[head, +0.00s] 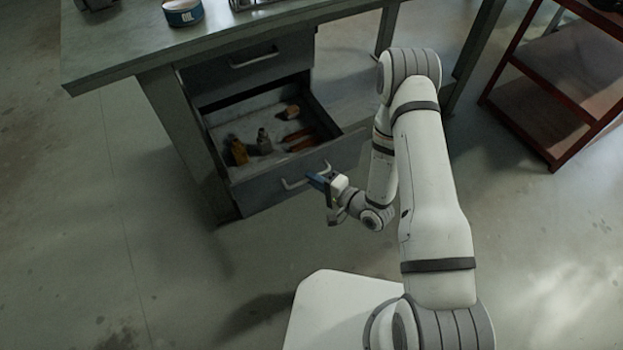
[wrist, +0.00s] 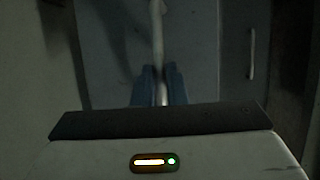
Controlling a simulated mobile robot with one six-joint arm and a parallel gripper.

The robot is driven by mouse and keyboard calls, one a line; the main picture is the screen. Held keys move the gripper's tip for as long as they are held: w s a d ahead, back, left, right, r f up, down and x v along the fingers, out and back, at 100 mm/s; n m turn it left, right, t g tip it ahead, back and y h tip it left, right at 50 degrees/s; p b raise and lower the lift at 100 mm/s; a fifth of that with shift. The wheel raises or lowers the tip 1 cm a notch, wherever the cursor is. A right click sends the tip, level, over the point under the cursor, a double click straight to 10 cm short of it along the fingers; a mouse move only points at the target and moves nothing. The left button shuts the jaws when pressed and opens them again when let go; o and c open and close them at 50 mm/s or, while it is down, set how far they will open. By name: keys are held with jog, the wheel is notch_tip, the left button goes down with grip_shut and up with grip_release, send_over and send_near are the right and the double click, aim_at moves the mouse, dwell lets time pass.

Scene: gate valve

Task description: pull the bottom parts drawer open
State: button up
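The bottom parts drawer (head: 262,190) stands pulled well out of the grey workbench in the head view, its contents showing. Its pale bar handle (head: 291,184) is on the front face; in the wrist view the handle (wrist: 157,40) runs upright through the middle. My gripper (head: 319,181) is at the right part of this handle. In the wrist view the blue fingertips of my gripper (wrist: 159,88) lie on either side of the bar, close against it, so it looks shut on the handle.
Several small parts (head: 263,142) lie inside the open drawer. The upper drawer (head: 250,68) is shut; its handle (wrist: 252,53) also shows in the wrist view. A blue-and-white tin (head: 183,13) stands on the workbench top (head: 120,45). A red-framed shelf (head: 530,118) is at right. Floor in front is clear.

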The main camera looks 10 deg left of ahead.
jog(key=o, duration=0.4)
jog(key=p+v, duration=0.2)
jog(key=v, duration=0.5)
jog(key=shift+s+d, duration=0.2)
jog(key=shift+d, duration=0.15)
dwell(0.3)
